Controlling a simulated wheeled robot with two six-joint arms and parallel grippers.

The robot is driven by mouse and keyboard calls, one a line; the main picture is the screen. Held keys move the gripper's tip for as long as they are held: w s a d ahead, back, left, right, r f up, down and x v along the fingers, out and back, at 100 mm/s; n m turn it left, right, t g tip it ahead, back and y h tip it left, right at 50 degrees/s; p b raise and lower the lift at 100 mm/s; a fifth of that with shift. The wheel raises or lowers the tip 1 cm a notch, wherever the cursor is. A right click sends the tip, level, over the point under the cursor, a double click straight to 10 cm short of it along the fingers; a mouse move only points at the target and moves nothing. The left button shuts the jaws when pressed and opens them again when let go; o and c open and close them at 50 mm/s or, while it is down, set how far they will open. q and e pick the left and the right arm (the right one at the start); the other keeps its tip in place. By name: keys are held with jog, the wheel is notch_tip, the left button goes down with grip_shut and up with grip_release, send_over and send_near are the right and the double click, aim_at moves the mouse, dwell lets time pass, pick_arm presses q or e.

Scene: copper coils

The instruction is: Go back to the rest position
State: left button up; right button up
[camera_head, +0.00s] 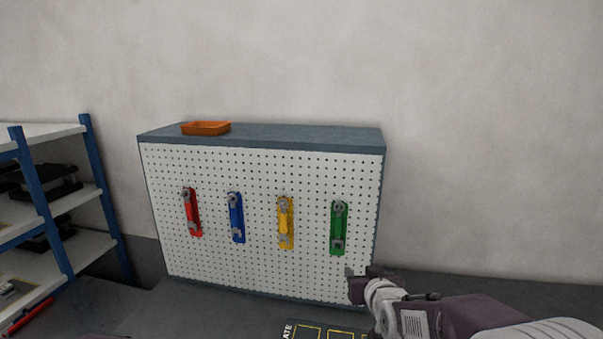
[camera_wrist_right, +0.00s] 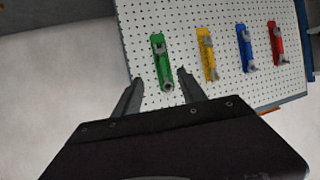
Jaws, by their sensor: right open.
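My right gripper (camera_head: 362,285) is at the lower right in the head view, in front of the pegboard's lower right corner. In the right wrist view its two fingers (camera_wrist_right: 158,88) are spread apart with nothing held between them. Beyond the fingers the green holder (camera_wrist_right: 160,62) hangs on the board, apart from the gripper. In the head view this green holder (camera_head: 339,228) hangs above and left of my gripper. My left gripper does not show.
The white pegboard (camera_head: 262,180) also carries a red holder (camera_head: 192,212), a blue holder (camera_head: 236,217) and a yellow holder (camera_head: 286,222). An orange tray (camera_head: 206,128) sits on top. A blue-framed shelf (camera_head: 60,210) stands at left. A dark surface with yellow markings (camera_head: 310,332) lies below.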

jog(key=s+d+f+g+b, duration=0.1)
jog(key=s+f+g+b, duration=0.2)
jog(key=f, duration=0.5)
jog(key=s+d+f+g+b, duration=0.1)
jog(key=s+f+b, duration=0.35)
jog(key=f, duration=0.35)
jog(key=s+f+g, duration=0.4)
jog(key=s+f, duration=0.1)
jog(key=s, duration=0.4)
jog(key=s+f+g, duration=0.4)
jog(key=s+f, duration=0.1)
jog(key=s, duration=0.4)
jog(key=shift+s+d+f+m, duration=0.2)
jog(key=shift+s+d+m, duration=0.15)
jog(key=shift+m, duration=0.05)
jog(key=shift+w, duration=0.1)
